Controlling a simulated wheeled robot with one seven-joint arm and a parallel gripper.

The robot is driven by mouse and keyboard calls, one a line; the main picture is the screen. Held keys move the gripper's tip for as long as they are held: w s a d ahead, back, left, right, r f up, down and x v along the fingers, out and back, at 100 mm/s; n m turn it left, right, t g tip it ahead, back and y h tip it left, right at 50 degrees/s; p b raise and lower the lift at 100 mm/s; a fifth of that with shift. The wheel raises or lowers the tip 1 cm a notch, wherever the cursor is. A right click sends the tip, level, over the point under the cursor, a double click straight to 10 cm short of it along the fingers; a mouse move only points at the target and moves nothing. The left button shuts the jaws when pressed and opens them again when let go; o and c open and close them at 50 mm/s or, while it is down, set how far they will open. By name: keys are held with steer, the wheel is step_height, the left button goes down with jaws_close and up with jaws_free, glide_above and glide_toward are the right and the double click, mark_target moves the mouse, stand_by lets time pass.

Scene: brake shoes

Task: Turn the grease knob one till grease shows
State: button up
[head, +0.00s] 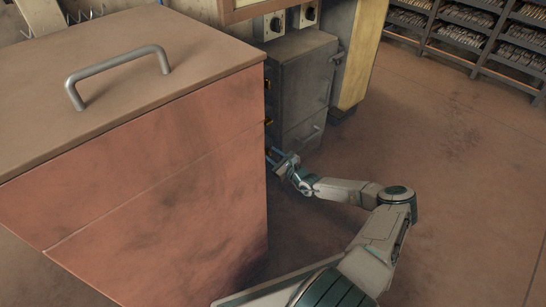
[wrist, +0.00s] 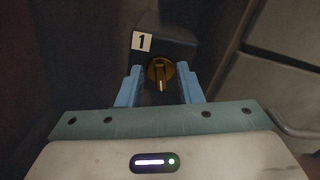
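The grease knob one (wrist: 161,72) is a round brass knob with a raised grip bar, on a dark block below a white label "1" (wrist: 142,41) in the wrist view. My gripper (wrist: 159,68) has its two blue fingers apart, one on each side of the knob. A small gap shows between each finger and the knob, so it does not look clamped. In the head view my gripper (head: 281,159) reaches in beside the red box, low by the grey cabinet. The knob's place there is hidden by the box or my gripper. I see no grease.
A large red box (head: 165,170) with a brown top and a metal handle (head: 115,71) stands close left of my gripper. A grey cabinet (head: 302,85) is behind. Shelves of metal parts (head: 465,35) stand at the back right. The floor on the right is clear.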

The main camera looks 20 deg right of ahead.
jaws_close()
steer(key=shift+r+m+p, duration=0.15)
steer(key=shift+m+p, duration=0.15)
steer(key=shift+p, duration=0.05)
steer(key=shift+m+p, duration=0.7)
steer(key=shift+m, duration=0.2)
steer(key=m+p, duration=0.1)
steer(key=m, duration=0.2)
steer(key=shift+d+m, duration=0.15)
steer(key=shift+m, duration=0.25)
steer(key=shift+w+d+f+m, duration=0.1)
steer(key=shift+m, duration=2)
steer(key=shift+d+f+m, duration=0.1)
steer(key=shift+m, duration=2)
